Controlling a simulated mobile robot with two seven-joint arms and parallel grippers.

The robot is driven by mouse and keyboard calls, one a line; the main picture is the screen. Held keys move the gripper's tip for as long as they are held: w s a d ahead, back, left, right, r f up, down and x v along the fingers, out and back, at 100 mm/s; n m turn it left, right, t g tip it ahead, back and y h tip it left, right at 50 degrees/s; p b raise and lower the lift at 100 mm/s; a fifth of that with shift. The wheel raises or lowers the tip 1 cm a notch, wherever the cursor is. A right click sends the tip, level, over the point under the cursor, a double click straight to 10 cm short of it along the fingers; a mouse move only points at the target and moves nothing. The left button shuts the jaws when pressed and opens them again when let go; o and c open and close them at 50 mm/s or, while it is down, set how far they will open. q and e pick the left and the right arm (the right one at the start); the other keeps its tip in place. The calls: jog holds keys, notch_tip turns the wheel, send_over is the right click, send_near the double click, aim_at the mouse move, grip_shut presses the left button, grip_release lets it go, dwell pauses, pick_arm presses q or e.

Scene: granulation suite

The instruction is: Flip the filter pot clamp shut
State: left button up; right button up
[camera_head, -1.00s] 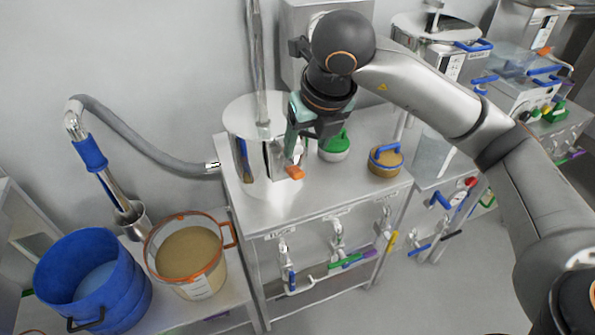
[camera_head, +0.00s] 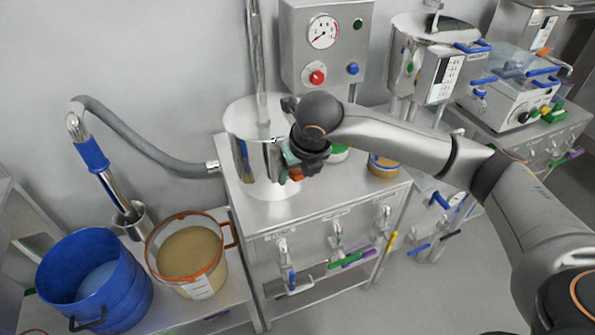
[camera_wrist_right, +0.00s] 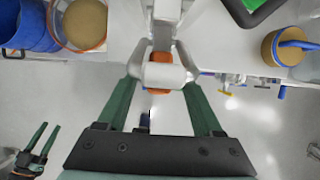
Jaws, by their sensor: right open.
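The filter pot (camera_head: 243,122) is a shiny steel cylinder on the steel bench. Its clamp has an orange part (camera_head: 296,174) low on the pot's right front. In the right wrist view the clamp's orange part (camera_wrist_right: 159,60) and a pale metal crosspiece (camera_wrist_right: 165,76) lie between my finger ends. My right gripper (camera_head: 287,165) is open at the clamp, and its fingers (camera_wrist_right: 160,85) straddle it; I cannot tell whether they touch. The arm hides part of the clamp in the head view. My left gripper (camera_wrist_right: 48,128) is open and empty, low in the wrist view.
A blue bucket (camera_head: 60,296) and an orange-rimmed tub of tan powder (camera_head: 223,275) stand at lower left. A blue-handled round container (camera_head: 384,168) sits right of the pot. A gauge panel (camera_head: 300,60) is behind. Valves (camera_head: 337,238) line the bench front.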

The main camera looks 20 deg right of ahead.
jog(key=shift+c, duration=0.3)
grip_shut()
dwell(1.1)
